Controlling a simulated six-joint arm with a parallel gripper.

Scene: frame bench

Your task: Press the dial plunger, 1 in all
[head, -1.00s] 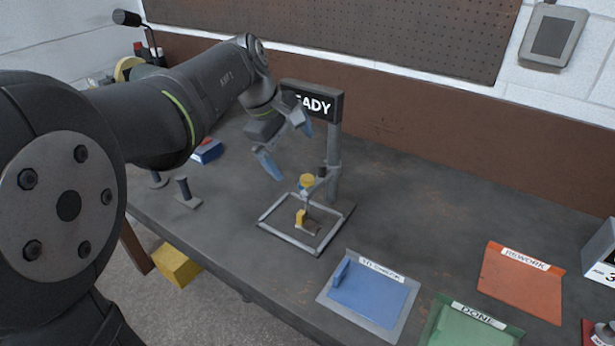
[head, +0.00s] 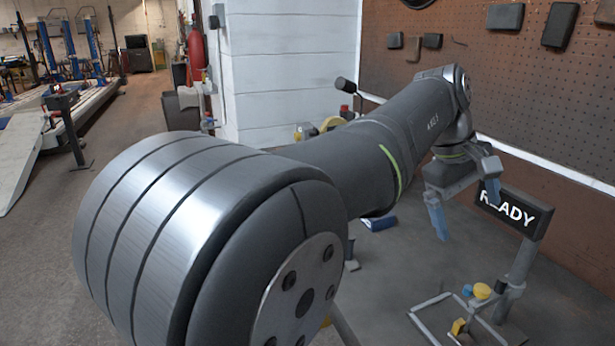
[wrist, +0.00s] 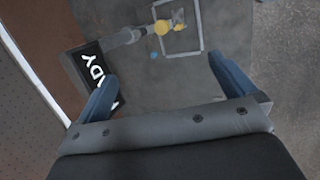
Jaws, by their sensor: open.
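The dial fixture has a yellow round dial (head: 482,291) on a grey post (head: 515,275), above a grey square frame (head: 432,306) with a small yellow block (head: 458,326) in it. The dial (wrist: 162,27) also shows near the top of the wrist view. Which part is the plunger is too small to tell. The black sign (head: 512,210) on the post reads READY, partly covered by a finger in the head view. My gripper (head: 465,205) is open and empty, above and to the left of the dial. Its blue fingers (wrist: 165,87) are apart in the wrist view.
A blue object (head: 379,222) lies on the bench behind my arm. A lamp (head: 346,86) and a pegboard wall (head: 460,50) stand at the back.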

